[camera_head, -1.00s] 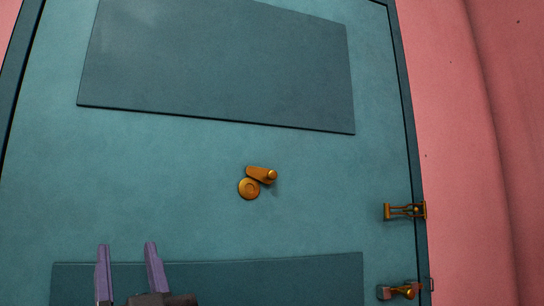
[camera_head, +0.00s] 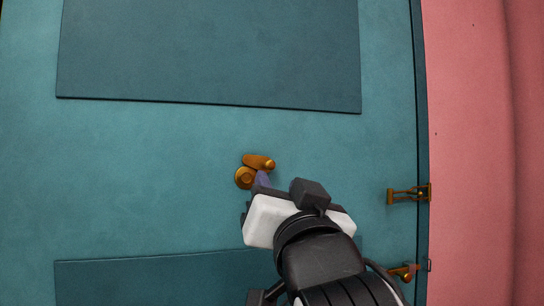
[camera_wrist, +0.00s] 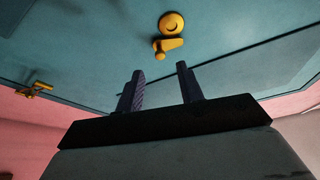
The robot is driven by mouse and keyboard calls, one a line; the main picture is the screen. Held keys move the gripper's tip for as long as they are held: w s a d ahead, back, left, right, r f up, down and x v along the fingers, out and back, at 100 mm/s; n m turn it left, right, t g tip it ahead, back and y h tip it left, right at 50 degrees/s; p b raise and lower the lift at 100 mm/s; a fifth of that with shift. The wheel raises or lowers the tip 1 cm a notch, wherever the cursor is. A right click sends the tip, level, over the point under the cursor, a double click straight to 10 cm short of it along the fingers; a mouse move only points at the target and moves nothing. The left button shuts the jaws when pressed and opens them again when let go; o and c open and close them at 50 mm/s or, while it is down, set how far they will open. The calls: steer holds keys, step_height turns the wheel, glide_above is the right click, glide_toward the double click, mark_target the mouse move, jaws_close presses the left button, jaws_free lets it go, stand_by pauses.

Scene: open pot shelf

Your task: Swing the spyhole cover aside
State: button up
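The spyhole (camera_head: 245,178) is a round brass disc on the teal door. Its brass cover (camera_head: 256,161) is a short bar with a knob on its right end, lying just above and right of the disc. Most of the disc shows. My gripper (camera_head: 262,180) is just below and right of the cover, its fingers mostly hidden by my wrist. In the wrist view, the fingers (camera_wrist: 161,70) are apart and empty. The disc (camera_wrist: 172,24) and the cover (camera_wrist: 168,45) stand ahead, beyond the fingertips. I cannot tell whether a finger touches the cover.
The door (camera_head: 200,130) has a raised upper panel (camera_head: 210,50) and a lower panel (camera_head: 150,285). A brass fitting (camera_head: 408,194) sits at its right edge, with another (camera_head: 408,271) below, partly hidden by my arm. A pink wall (camera_head: 475,150) lies to the right.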

mark_target(271, 168)
steer(key=p+x, duration=0.2)
steer(key=x, duration=0.4)
steer(key=shift+w+a, duration=0.1)
steer(key=shift+w, duration=0.3)
